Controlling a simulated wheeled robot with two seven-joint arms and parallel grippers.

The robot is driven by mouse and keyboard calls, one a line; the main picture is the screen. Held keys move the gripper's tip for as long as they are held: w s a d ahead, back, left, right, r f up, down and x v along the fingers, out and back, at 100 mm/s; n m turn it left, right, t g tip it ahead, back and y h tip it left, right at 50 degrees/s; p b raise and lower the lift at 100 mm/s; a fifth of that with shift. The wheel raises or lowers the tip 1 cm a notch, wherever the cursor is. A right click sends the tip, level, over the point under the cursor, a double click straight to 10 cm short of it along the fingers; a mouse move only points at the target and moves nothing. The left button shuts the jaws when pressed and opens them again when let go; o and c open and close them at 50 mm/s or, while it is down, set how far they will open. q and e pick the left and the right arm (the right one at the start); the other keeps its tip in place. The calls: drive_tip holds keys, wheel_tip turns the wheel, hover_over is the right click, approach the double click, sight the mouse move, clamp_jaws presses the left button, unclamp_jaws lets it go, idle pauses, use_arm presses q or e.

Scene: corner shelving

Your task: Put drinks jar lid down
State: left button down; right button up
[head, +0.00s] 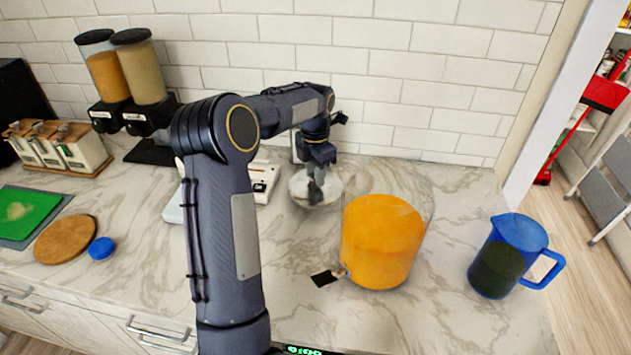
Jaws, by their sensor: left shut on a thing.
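The drinks jar (381,243) is a large clear jar full of orange drink, with a small tap low on its left side. It stands upright on the marble counter, right of the middle. My left gripper (315,188) points down behind and to the left of the jar. It is shut on a round, clear lid (330,193), low by the back of the counter. I cannot tell whether the lid touches the counter. My arm partly hides the area left of the lid. My right gripper is not in view.
A blue pitcher (508,258) stands on the right. A white appliance (264,178) is partly behind my arm. Two dispensers (145,72) and wooden-lidded canisters (75,147) stand at the back left. A round board (66,239) and blue cap (101,248) lie left. Counter (440,300) is free between jar and pitcher.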

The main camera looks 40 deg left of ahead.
use_arm(q)
drive_tip(key=shift+f, duration=1.55)
drive_tip(key=shift+f, duration=0.15)
drive_tip(key=c, duration=1.1)
unclamp_jaws()
drive_tip(key=shift+s, duration=0.1)
